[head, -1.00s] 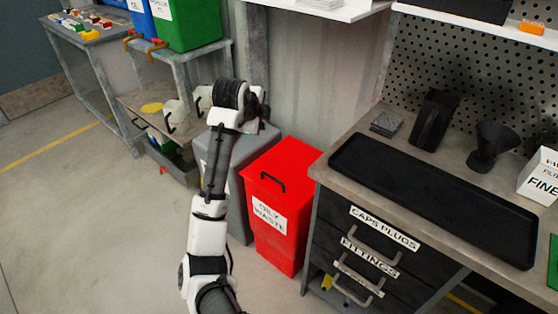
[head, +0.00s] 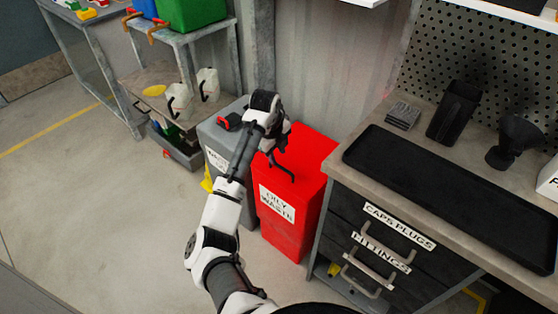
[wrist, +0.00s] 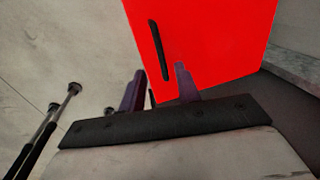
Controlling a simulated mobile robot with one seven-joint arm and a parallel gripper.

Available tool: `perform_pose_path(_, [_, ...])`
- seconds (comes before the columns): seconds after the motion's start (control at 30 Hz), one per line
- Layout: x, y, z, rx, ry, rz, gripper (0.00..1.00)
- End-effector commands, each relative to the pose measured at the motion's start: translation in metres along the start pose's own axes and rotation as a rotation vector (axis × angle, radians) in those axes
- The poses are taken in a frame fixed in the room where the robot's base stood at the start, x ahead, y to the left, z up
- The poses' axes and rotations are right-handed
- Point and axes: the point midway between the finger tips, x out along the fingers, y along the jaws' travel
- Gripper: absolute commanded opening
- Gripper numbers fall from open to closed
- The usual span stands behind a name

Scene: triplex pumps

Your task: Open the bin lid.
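The red bin (head: 285,225) with the "OILY WASTE" label stands on the floor between a grey bin and the workbench. Its lid (head: 310,152) is shut and has a black handle (head: 284,172). In the wrist view, the red lid (wrist: 215,35) fills the upper middle, with the black handle (wrist: 158,50) running lengthwise. My gripper (head: 279,152) is above the lid, close to the handle. Its two fingers (wrist: 159,80) are apart, with the handle seen between and beyond their tips. I cannot tell whether they touch it. No object is held.
The grey bin (head: 218,150) stands close at the left, with a small red and black thing (head: 230,122) on top. The workbench (head: 345,180) with drawers stands close at the right. A corrugated wall (head: 320,60) is behind. Floor (head: 130,220) at the left is open.

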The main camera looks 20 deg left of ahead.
Motion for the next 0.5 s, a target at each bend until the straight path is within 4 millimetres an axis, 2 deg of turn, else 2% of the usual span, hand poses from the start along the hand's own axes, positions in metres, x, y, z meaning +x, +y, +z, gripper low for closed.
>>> perform_pose_path(0.03, [0.011, 0.001, -0.001, -0.001, 0.003, 0.003, 0.33])
perform_pose_path(0.2, [0.038, 0.000, 0.000, 0.000, 0.001, 0.001, 0.33])
perform_pose_path(0.33, [0.051, 0.000, 0.000, -0.001, 0.001, 0.000, 0.33])
perform_pose_path(0.5, [0.057, 0.000, 0.000, 0.000, 0.000, 0.000, 0.33])
